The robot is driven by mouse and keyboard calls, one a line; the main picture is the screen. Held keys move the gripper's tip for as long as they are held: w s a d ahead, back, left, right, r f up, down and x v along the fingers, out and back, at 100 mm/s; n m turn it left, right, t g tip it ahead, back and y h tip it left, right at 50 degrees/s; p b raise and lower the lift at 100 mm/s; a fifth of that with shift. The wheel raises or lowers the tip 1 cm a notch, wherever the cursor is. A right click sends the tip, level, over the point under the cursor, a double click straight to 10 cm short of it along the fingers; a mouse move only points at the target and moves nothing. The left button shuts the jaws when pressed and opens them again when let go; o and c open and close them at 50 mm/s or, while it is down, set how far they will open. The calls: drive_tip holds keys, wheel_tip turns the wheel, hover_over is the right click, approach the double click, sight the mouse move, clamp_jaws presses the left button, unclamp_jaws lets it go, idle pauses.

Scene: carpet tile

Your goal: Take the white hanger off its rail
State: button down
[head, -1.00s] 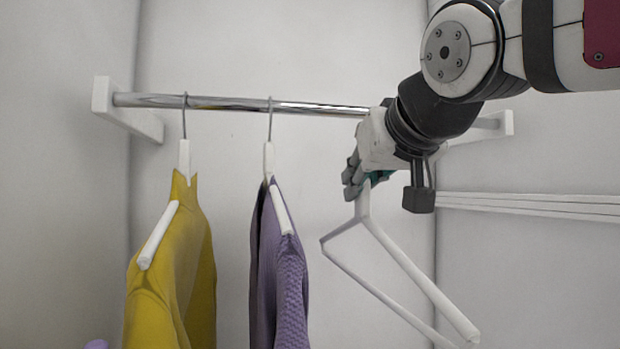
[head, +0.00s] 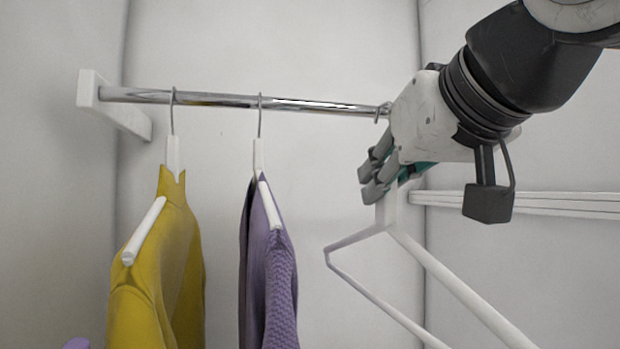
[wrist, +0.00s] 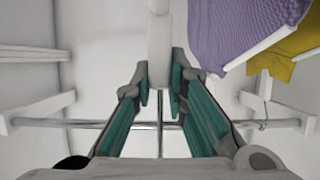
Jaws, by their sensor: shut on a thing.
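The white hanger (head: 387,212) is bare and hangs below my gripper (head: 378,176), tilted towards the lower right. My gripper is shut on its neck. In the wrist view the hanger's white neck (wrist: 160,45) lies between the teal-padded fingers of my gripper (wrist: 159,82). The chrome rail (head: 320,106) runs behind my gripper, which hides its right end in the head view. The hanger's grey hook (head: 383,110) shows at the rail's height beside my gripper. It crosses the rail in the wrist view, but I cannot tell whether it still rests on it.
A yellow garment (head: 160,270) and a purple garment (head: 268,270) hang on the rail to the left, on white hangers. A white bracket (head: 88,92) holds the rail's left end. White wall strips (head: 560,205) run along the right wall. Space below the white hanger looks clear.

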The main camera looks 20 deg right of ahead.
drive_tip(key=w+r+p, duration=0.5)
drive_tip(key=w, duration=0.6)
drive_tip(key=w+r+p, duration=0.4)
drive_tip(key=w+p, duration=0.2)
drive_tip(key=w, duration=0.4)
drive_tip(key=s+f+p, duration=0.2)
drive_tip(key=s+p, duration=0.7)
drive_tip(key=s, duration=4.6)
drive_tip(key=shift+s, duration=0.3)
